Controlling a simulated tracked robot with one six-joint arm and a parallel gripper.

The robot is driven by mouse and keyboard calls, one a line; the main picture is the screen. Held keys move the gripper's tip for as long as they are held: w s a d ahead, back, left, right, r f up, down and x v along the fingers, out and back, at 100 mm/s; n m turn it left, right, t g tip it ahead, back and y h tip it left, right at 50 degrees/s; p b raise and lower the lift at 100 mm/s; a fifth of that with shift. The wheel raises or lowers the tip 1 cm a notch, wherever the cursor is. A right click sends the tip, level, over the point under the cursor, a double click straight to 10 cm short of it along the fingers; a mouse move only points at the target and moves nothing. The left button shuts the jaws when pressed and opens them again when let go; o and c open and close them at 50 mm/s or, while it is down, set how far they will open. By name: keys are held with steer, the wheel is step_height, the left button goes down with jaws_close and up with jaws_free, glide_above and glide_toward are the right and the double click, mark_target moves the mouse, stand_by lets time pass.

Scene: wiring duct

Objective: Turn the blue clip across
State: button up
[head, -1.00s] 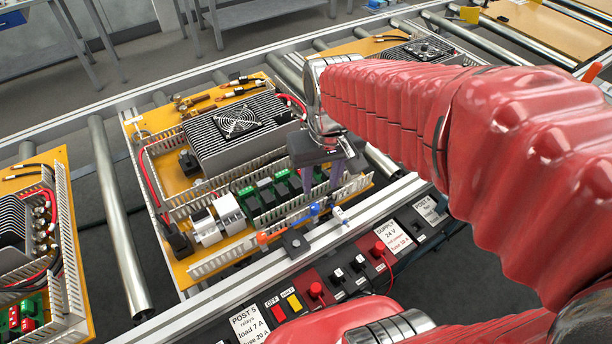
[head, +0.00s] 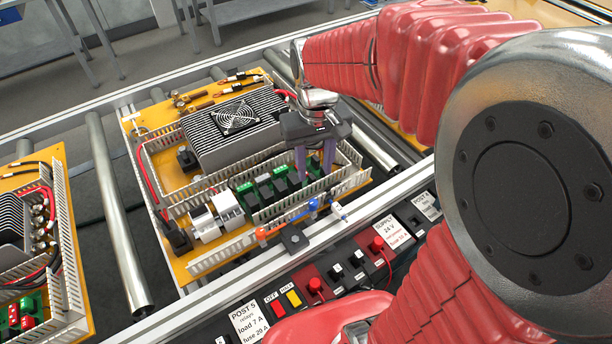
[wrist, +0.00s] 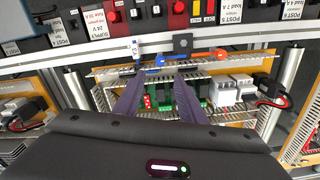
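The blue clip (head: 313,205) has a round blue end and lies along the near slotted wall of the board's wiring duct. It also shows in the wrist view (wrist: 160,60). An orange-red round end (head: 262,234) sits at the left of the same line, also in the wrist view (wrist: 221,55). My gripper (head: 314,174) has two purple fingers, apart with nothing between them. It hangs over the duct and relays, behind the blue clip in the head view. In the wrist view its fingertips (wrist: 160,80) are just below the blue end, with no contact evident.
A small white-and-blue piece (head: 339,211) stands right of the blue clip. A black block (head: 293,240) sits on the front rail. Green relays (head: 276,188) and a finned unit with a fan (head: 235,120) are on the board. A control strip with buttons (head: 315,285) runs in front.

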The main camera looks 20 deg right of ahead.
mark_target(313, 202)
step_height(313, 202, down, 13)
steer(key=shift+f, duration=0.1)
stand_by(0.5)
jaws_close()
stand_by(0.4)
